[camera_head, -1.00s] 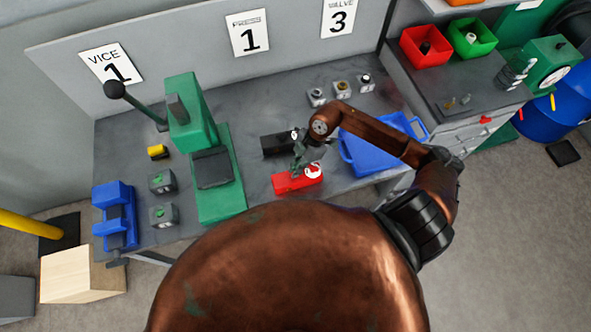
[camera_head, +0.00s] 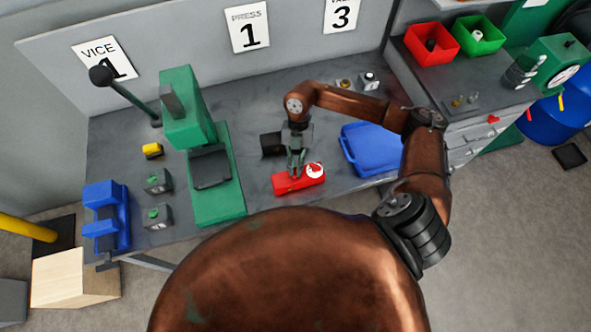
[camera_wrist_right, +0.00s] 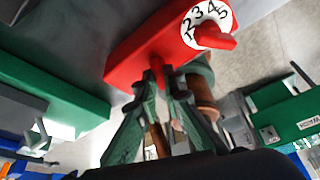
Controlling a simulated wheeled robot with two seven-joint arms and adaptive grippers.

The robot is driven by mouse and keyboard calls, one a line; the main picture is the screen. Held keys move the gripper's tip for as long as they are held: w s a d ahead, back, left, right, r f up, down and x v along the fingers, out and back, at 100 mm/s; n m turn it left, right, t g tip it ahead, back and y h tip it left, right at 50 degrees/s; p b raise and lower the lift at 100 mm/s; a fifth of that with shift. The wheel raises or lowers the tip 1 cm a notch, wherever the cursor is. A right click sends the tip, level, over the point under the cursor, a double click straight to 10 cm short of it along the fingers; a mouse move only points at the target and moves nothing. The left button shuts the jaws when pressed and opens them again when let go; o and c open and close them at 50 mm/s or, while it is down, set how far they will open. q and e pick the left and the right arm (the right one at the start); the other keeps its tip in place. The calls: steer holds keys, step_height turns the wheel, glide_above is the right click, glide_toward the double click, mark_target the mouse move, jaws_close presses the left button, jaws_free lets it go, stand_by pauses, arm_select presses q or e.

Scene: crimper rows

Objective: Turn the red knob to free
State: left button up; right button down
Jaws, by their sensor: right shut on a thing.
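A red block (camera_head: 290,186) lies near the bench's front edge, with a white dial (camera_head: 315,170) on its right part. In the right wrist view, the dial (camera_wrist_right: 196,15) shows numbers 2 to 5 and a red pointer-like knob (camera_wrist_right: 215,39). My right gripper (camera_head: 294,174) points down at the block's left part. In the wrist view, its fingertips (camera_wrist_right: 163,68) are shut on a small red knob (camera_wrist_right: 157,64) at the block, apart from the dial. The fingers hide most of this small knob. No "free" mark is readable. My left gripper is not in view.
A black box (camera_head: 271,144) stands just behind the gripper. The green press (camera_head: 220,203) is to the left, and a blue tray (camera_head: 350,160) to the right. The bench front is clear around the block.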

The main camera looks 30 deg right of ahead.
steer(key=n+h+b, duration=0.1)
steer(key=n, duration=0.1)
steer(key=n+b, duration=0.2)
steer(key=shift+w+a+n+g+h, duration=0.1)
steer(key=shift+a+n+g+h, duration=0.05)
steer(key=shift+n+g+h, duration=0.2)
steer(key=shift+n, duration=0.25)
steer(key=c, duration=2)
jaws_free()
steer(key=shift+c, duration=0.2)
steer(key=shift+r, duration=0.1)
steer(key=v, duration=1.1)
steer(key=shift+w+r, duration=0.2)
steer(key=shift+r, duration=0.15)
